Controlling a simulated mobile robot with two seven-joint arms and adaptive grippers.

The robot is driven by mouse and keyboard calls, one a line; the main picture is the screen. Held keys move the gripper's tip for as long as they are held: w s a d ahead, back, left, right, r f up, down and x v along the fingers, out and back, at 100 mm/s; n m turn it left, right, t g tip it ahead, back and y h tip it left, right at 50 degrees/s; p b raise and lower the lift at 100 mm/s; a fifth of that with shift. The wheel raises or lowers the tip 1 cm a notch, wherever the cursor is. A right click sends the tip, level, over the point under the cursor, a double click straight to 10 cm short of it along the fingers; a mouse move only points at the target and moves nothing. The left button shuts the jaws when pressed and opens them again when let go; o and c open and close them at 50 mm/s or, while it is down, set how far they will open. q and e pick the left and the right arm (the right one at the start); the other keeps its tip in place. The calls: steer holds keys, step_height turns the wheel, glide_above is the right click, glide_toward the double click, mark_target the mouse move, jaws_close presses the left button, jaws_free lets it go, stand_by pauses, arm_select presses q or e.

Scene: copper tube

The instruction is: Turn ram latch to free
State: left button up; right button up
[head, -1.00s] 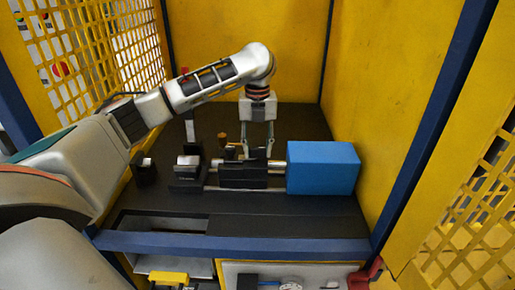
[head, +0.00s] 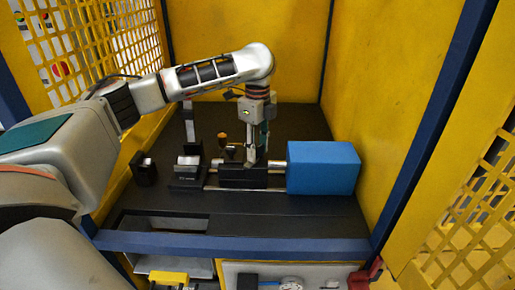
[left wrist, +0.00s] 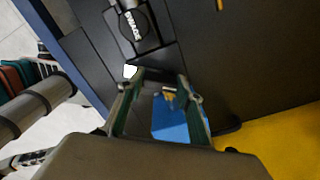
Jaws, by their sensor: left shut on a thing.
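The ram fixture is a black block (head: 236,178) around a bright metal rod, beside a large blue box (head: 322,168). My left gripper (head: 258,162) points down over the right part of the black block and is shut on the ram latch there. The fingers hide most of the latch, so its exact angle cannot be read. In the left wrist view, both green-edged fingers of my left gripper (left wrist: 165,80) show, with blue seen between them and a small tan piece near the tips. My right gripper is not in view.
A knob with a brown top (head: 222,138) stands just left of the gripper. Black holders (head: 187,172) are farther left. Yellow walls (head: 385,60) enclose the dark bench (head: 290,222); its front strip is clear. A round black dial (left wrist: 133,25) shows in the left wrist view.

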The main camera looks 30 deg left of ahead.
mark_target(257, 148)
arm_select(q)
steer(key=n, duration=0.6)
steer(key=shift+n, duration=0.4)
stand_by(0.3)
steer(key=o, duration=1.1)
step_height(257, 148, up, 12)
steer(key=shift+s+f, duration=0.1)
stand_by(0.3)
